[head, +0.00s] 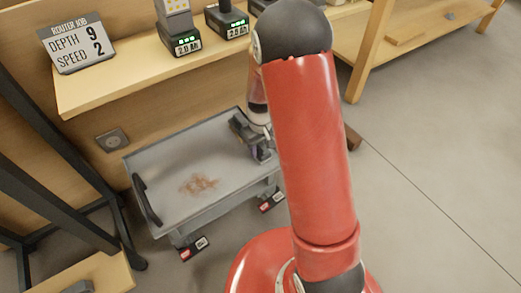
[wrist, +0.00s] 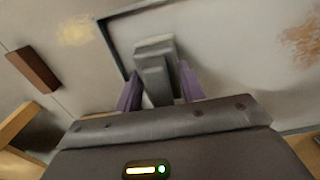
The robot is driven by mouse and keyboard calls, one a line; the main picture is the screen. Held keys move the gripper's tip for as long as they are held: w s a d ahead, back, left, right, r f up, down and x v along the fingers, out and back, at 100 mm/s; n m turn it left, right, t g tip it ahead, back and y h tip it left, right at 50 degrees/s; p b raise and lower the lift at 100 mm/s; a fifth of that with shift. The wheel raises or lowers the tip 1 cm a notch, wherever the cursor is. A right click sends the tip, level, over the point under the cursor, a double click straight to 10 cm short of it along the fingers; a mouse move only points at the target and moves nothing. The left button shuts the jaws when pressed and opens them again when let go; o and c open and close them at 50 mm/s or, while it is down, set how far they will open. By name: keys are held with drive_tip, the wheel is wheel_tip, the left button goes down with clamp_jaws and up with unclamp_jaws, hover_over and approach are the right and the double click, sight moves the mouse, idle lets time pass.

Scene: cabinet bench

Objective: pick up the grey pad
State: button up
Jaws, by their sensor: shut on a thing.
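The grey pad (wrist: 154,60) is a blocky grey piece in the wrist view. It lies between the two purple fingers of my gripper (wrist: 157,74), which are shut on it. In the head view my gripper (head: 257,151) is at the right end of the grey cart (head: 217,165), partly hidden behind my red arm. I cannot tell whether the pad touches the cart top or is clear of it.
A rust-brown stain (head: 199,185) marks the cart top, which is otherwise mostly bare. A wooden shelf above holds a router job sign (head: 77,44) and batteries on chargers (head: 187,44). A brown block (wrist: 33,69) lies on the floor beyond the cart. Open floor lies to the right.

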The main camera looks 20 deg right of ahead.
drive_tip(key=shift+r, duration=0.1)
wheel_tip(320, 180, up, 20)
drive_tip(key=p, duration=0.3)
drive_tip(key=shift+p, duration=0.35)
drive_tip(key=o, duration=0.5)
drive_tip(key=shift+c, duration=0.2)
drive_tip(key=c, duration=0.4)
drive_tip(key=shift+o, duration=0.2)
